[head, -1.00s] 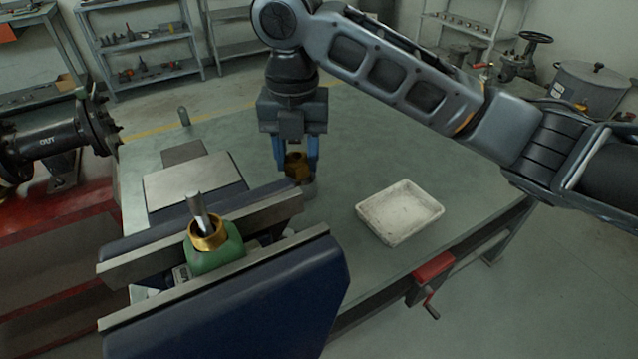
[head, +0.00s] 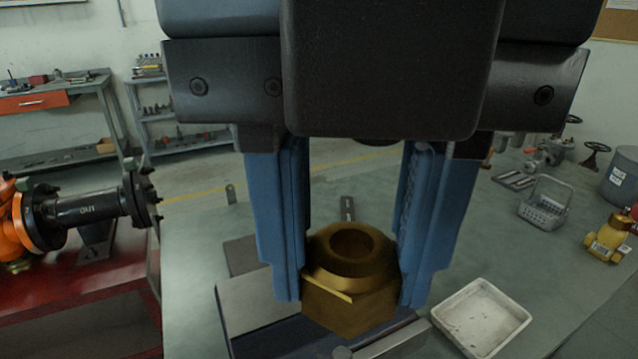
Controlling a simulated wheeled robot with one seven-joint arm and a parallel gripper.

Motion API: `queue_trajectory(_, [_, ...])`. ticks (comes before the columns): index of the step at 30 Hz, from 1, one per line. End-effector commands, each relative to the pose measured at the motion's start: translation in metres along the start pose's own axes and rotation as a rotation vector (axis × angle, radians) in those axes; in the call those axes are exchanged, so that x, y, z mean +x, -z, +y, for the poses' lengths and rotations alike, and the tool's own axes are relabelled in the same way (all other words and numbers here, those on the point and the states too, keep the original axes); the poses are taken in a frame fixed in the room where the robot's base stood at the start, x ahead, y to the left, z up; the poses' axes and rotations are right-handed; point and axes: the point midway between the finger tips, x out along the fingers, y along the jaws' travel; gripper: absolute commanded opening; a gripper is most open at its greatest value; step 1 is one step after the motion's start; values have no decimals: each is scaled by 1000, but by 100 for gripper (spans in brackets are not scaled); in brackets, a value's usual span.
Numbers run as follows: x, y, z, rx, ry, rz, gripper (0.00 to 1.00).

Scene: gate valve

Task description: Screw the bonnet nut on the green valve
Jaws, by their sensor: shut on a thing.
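My gripper (head: 352,235) fills the upper middle of the head view, pointing down, close to the camera. Its blue fingers are shut on the brass bonnet nut (head: 350,312), one finger on each side. The nut has a hexagonal lower part and a round collar with an open hole on top. It is held about upright. The green valve does not show now; it is below the picture or hidden by the nut. Part of the vise (head: 262,303) shows behind and below the nut.
A white tray (head: 482,318) lies on the bench to the right. A black flanged pipe (head: 95,207) is at left above a red bench (head: 85,300).

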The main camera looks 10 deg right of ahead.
Motion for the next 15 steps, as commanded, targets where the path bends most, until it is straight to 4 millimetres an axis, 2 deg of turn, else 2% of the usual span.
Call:
queue_trajectory(4, [0, 8, -3, 0, -1, 0, 8])
queue_trajectory(15, [17, 7, -3, 1, -1, 0, 8])
